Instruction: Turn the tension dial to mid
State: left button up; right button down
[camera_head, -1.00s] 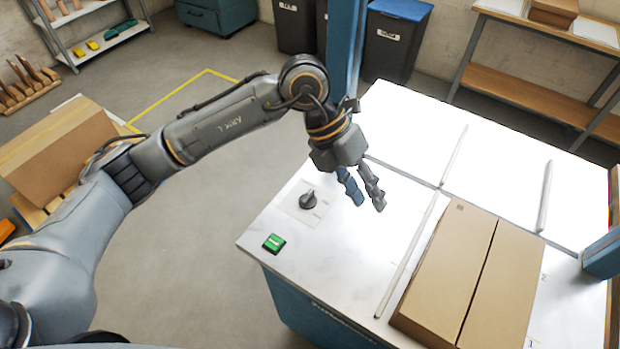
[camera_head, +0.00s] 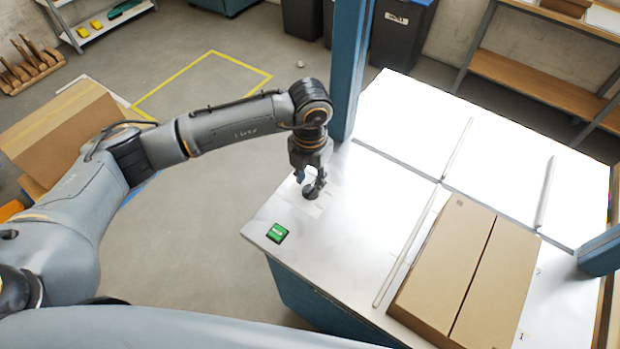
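The tension dial (camera_head: 310,193) is a small dark knob on a pale plate at the left part of the white laminator top (camera_head: 350,225). My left gripper (camera_head: 311,184) points down right over the dial, with its fingers at the knob. The fingers partly hide the dial, so its pointer and marks cannot be read. I cannot tell whether the fingers are closed on the knob or only around it. My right gripper is not in view.
A green button (camera_head: 278,233) sits near the top's front left corner. A cardboard box (camera_head: 450,270) lies on the right part. A blue post (camera_head: 350,70) rises close behind my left gripper. Thin pale bars (camera_head: 405,250) cross the top.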

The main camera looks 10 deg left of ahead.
aim_at(311, 189)
pick_arm(q)
jog(key=shift+f, duration=1.2)
grip_shut()
